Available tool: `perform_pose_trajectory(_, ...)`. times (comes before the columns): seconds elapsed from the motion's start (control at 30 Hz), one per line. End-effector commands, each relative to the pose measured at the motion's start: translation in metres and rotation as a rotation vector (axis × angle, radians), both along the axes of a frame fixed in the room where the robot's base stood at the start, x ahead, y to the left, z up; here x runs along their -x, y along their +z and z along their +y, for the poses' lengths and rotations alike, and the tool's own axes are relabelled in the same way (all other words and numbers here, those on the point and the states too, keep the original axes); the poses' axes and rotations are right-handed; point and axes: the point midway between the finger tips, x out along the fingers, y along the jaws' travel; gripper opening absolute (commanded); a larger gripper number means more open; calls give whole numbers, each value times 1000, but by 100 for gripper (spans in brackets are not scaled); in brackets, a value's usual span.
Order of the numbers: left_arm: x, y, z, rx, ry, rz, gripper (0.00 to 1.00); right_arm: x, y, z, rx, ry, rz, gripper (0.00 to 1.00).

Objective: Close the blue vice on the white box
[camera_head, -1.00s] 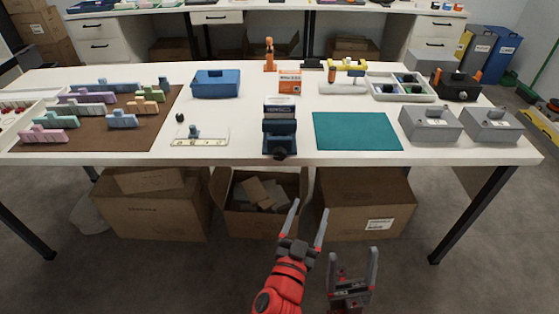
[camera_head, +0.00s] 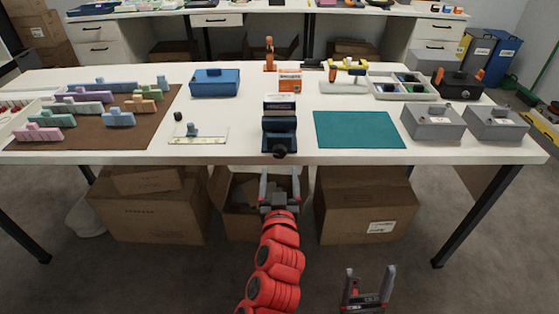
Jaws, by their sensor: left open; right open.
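The blue vice (camera_head: 280,143) stands at the front edge of the white table, with a dark round knob (camera_head: 279,154) facing me. A small box with white and dark faces (camera_head: 280,100) shows at the back of the vice. I cannot tell whether the jaws touch it. My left gripper (camera_head: 280,180) is open and empty, pointing up toward the vice, below and in front of the knob and apart from it. My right gripper (camera_head: 370,272) is open and empty, low at the bottom right, away from the table.
A teal mat (camera_head: 358,130) lies right of the vice, with two grey boxes (camera_head: 433,122) (camera_head: 495,123) beyond. A small white tray (camera_head: 198,134) lies left. An orange-white box (camera_head: 290,82) stands behind. Cartons (camera_head: 365,205) stand under the table.

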Motion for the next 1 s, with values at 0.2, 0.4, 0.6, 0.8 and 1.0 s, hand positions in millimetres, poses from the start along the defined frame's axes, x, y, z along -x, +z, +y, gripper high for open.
perform_pose_trajectory(0.2,-45,1,1,0,3,0,76,0,2,0,0,0,0,76)
perform_pose_trajectory(0.4,-64,0,0,0,-1,0,76,0,2,0,0,0,1,76)
perform_pose_trajectory(0.6,-68,0,0,0,-1,0,76,0,2,0,0,0,1,76)
perform_pose_trajectory(0.8,-68,0,0,0,-1,0,65,0,2,0,0,0,1,76)
perform_pose_trajectory(1.0,-68,0,0,0,-1,0,29,0,2,0,0,0,1,76)
